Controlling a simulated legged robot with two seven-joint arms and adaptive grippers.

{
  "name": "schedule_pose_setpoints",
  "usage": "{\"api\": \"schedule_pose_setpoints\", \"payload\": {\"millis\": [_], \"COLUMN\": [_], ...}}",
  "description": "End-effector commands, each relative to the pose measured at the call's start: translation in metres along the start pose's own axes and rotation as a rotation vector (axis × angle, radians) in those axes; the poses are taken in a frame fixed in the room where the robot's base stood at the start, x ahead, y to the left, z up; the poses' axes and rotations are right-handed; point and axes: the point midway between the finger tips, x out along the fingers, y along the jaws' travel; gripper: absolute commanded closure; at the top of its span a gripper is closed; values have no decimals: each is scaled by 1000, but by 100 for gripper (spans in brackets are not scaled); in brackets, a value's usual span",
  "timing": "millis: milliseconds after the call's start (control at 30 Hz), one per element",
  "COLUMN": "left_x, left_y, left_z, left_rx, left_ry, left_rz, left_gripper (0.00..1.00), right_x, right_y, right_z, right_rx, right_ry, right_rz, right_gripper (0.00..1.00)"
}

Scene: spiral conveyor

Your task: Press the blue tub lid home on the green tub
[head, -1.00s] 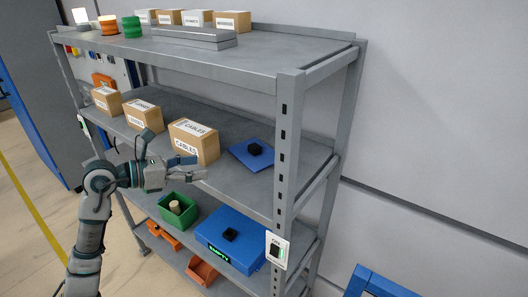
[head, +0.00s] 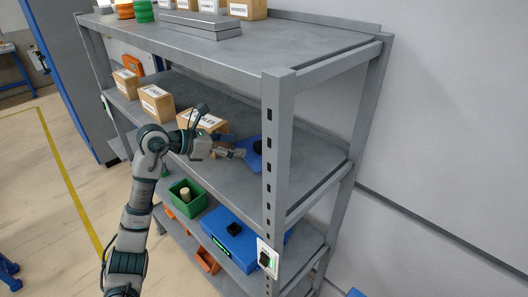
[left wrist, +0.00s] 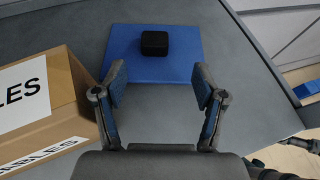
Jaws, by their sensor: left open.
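The blue lid (head: 252,160) lies flat on the middle shelf, with a black block-shaped knob on top. In the head view my gripper and the shelf post hide part of it. In the left wrist view the lid (left wrist: 125,68) and its knob (left wrist: 154,43) show straight ahead. My left gripper (head: 236,152) is open and empty at the lid's near side. Its fingertips (left wrist: 160,80) are spread either side of the lid's near part, short of the knob. The green tub (head: 196,203) stands uncovered on the lower shelf with a tan cylinder inside.
A cardboard box (left wrist: 55,110) stands close to the left of my left gripper. The grey corner post (head: 277,150) rises at the shelf's front right. A blue case (head: 240,245) with a black knob sits right of the tub.

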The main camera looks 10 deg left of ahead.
Motion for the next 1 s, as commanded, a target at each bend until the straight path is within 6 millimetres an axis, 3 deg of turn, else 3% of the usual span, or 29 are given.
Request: {"api": "schedule_pose_setpoints", "payload": {"millis": [133, 433, 700, 1000], "left_x": [30, 58, 100, 102], "left_y": [0, 1, 2, 4], "left_z": [0, 2, 6, 4], "left_rx": [-2, -2, -1, 0], "left_ry": [-1, -2, 1, -1], "left_rz": [-3, -1, -2, 1], "left_gripper": [29, 29, 29, 32], "right_x": [2, 5, 13, 14], "right_y": [-1, -1, -1, 0], "right_z": [3, 5, 19, 12], "right_rx": [0, -1, -3, -4], "right_ry": [-1, -2, -12, -4], "right_rz": [0, -1, -1, 1], "right_gripper": [29, 29, 29, 29]}}
